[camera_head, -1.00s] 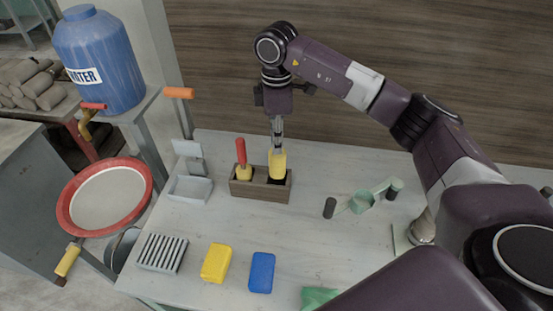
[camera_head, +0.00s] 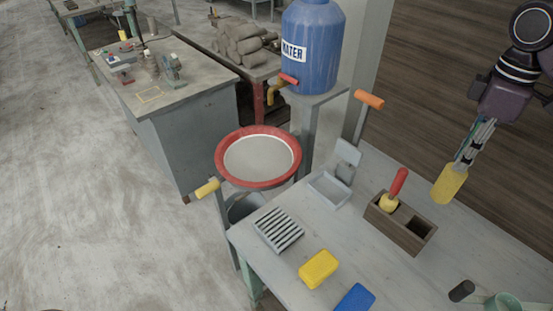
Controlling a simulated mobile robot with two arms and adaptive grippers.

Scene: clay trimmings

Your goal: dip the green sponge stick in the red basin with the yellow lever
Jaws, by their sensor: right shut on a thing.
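My right gripper (camera_head: 463,157) is shut on a sponge stick at the right of the view. Its yellow sponge head (camera_head: 449,186) hangs below the fingers, slightly tilted, above the table and right of the wooden holder (camera_head: 394,229). The fingers hide most of its handle; a sliver of blue-green shows between them. Another stick with a red handle (camera_head: 398,182) and yellow sponge stands in the holder; the slot beside it is empty. The red basin (camera_head: 225,170) with pale inside is at the middle, far left of my gripper. The yellow lever (camera_head: 207,188) sticks out at its lower left. My left gripper is out of view.
A blue water barrel (camera_head: 312,55) with a red-handled tap stands behind the basin. An orange handle (camera_head: 369,98) rises on a post between basin and gripper. A slatted rack (camera_head: 278,229), yellow block (camera_head: 318,268) and blue block (camera_head: 355,298) lie on the table.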

